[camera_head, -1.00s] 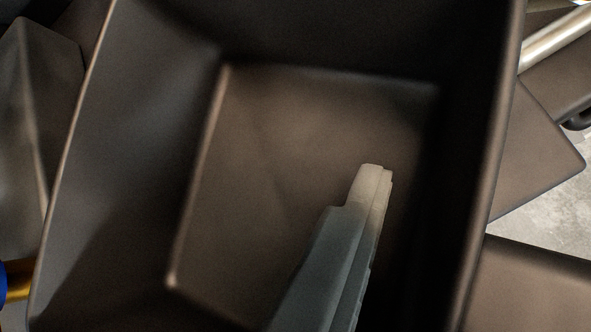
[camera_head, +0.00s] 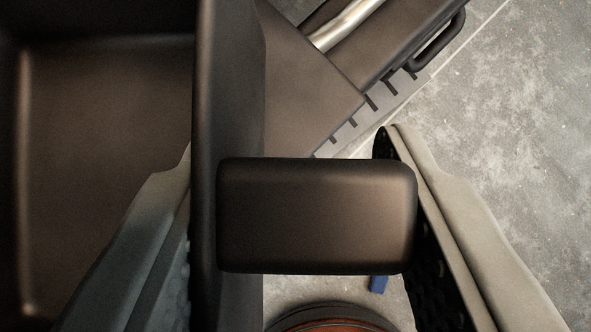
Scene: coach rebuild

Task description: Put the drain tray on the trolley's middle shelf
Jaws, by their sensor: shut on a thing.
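A dark, deep open box, which I take for the drain tray (camera_head: 204,100), fills the left of the view. A rounded dark block (camera_head: 317,215) sticks out from its right wall like a grip. My gripper (camera_head: 286,146) straddles that wall and block. Its left finger is inside the tray, partly hidden by the wall, and its right finger lies against the block's outer end. It is shut on the tray. I cannot make out the trolley's middle shelf for certain.
Dark brown flat panels (camera_head: 306,85) lie beyond the tray, with a pale metal bar (camera_head: 345,22) and a black loop handle (camera_head: 440,42). A round orange-brown object (camera_head: 335,320) shows at the bottom edge. Bare grey floor (camera_head: 510,130) is at the right.

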